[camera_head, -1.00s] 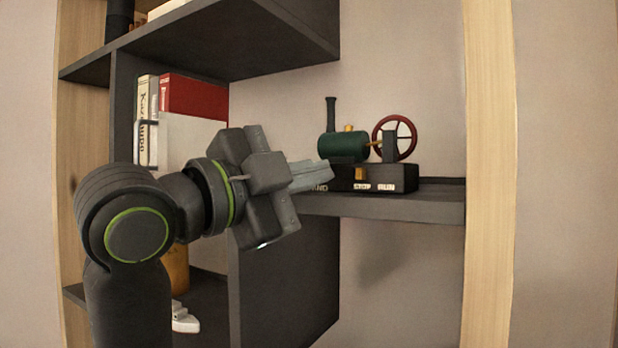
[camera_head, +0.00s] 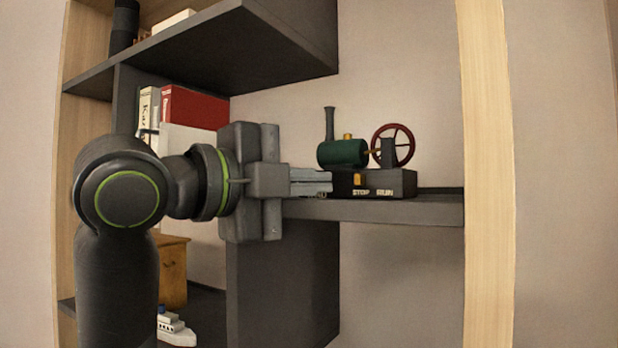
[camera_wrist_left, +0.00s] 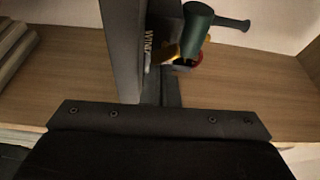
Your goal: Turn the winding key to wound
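A toy steam engine with a green boiler (camera_head: 342,153) and a red flywheel (camera_head: 392,146) stands on a black base (camera_head: 395,182) marked STOP and RUN. A small yellow lever (camera_head: 357,180) is on the base front above STOP. My left gripper (camera_head: 325,183) points right, its fingertips at the left end of the base, covering the WIND label. That label shows in the left wrist view beside a dark finger, with a yellow part (camera_wrist_left: 170,53) and the boiler (camera_wrist_left: 195,30). I cannot tell which part is the winding key, or whether the fingers hold anything. My right gripper is out of view.
The engine stands on a dark shelf (camera_head: 430,210) with a wooden upright (camera_head: 487,200) to its right. A higher shelf (camera_head: 270,55) overhangs on the left. Books (camera_head: 193,108) stand behind my arm. A toy boat (camera_head: 176,330) and wooden box (camera_head: 172,270) are below.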

